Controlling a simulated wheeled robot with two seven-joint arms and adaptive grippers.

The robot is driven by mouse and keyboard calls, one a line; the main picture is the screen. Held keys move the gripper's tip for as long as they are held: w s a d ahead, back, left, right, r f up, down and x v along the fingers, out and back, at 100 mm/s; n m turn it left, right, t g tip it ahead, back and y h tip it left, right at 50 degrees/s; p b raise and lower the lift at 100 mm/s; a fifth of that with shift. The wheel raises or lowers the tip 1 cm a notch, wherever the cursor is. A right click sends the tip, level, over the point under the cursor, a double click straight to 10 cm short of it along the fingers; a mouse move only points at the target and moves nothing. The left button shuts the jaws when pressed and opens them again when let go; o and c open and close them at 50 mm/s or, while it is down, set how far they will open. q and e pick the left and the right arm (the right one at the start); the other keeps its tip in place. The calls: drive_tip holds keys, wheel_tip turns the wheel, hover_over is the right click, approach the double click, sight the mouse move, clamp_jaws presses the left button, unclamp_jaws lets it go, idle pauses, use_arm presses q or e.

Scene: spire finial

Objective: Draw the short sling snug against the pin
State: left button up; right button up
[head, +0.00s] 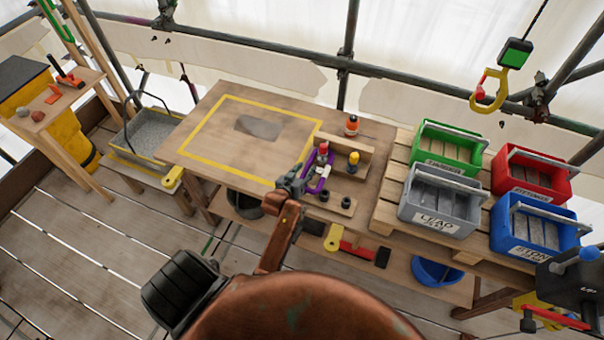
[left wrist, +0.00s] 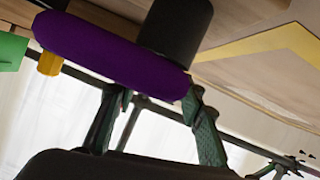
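A purple loop (head: 318,178), which looks like the short sling, is at the small wooden rack in the middle of the table. My left gripper (head: 291,183) is at its left side. In the left wrist view a thick purple band (left wrist: 110,55) crosses just beyond the fingertips of my left gripper (left wrist: 155,105). The fingers stand apart with background showing between them, and whether they touch the band is unclear. A dark cylinder (left wrist: 175,28) stands behind the band's right end. I cannot tell which piece is the pin. My right gripper is not recognisable in either view.
A wooden rack (head: 345,150) holds red-topped and yellow pieces. An orange bottle (head: 352,125) stands behind it. Green (head: 447,147), red (head: 533,172), grey (head: 440,198) and blue (head: 541,225) crates stand on the right. A yellow hook (head: 489,92) hangs above. The yellow-framed table area is mostly clear.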

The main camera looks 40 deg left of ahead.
use_arm(q)
drive_tip(key=shift+w+a+f, duration=0.1)
drive_tip(key=shift+w+f, duration=0.05)
drive_tip(key=shift+w, duration=0.25)
clamp_jaws()
idle(0.4)
